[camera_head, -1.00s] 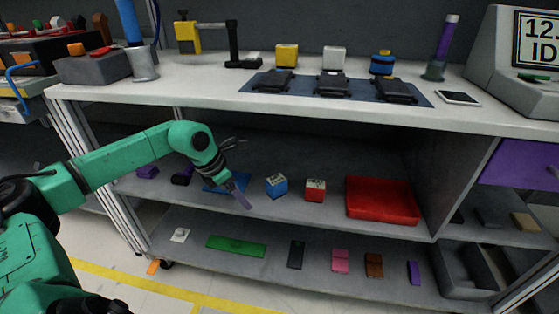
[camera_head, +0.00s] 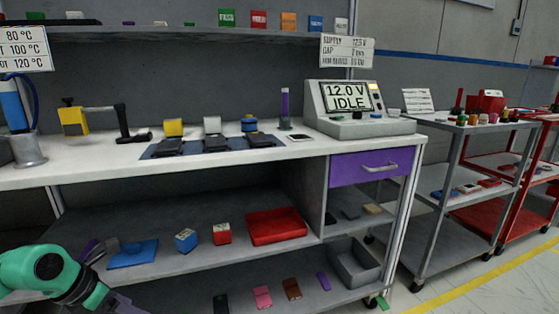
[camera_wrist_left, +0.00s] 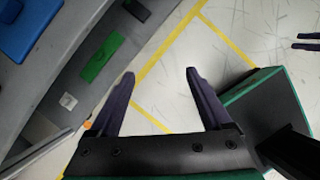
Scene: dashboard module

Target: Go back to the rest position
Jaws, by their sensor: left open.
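My left gripper (camera_wrist_left: 160,76) is open and empty in the left wrist view, its two dark fingers wide apart over the pale floor (camera_wrist_left: 165,95). In the head view my green left arm (camera_head: 50,277) is at the lower left corner, in front of the workbench shelves, and its fingers are not clear there.
The workbench (camera_head: 345,146) carries a power supply (camera_head: 347,98) reading 12.0 V IDLE. Its middle shelf holds a red tray (camera_head: 276,226). In the wrist view, a green plate (camera_wrist_left: 103,57) lies on a shelf left of the gripper. Grey and red carts stand right.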

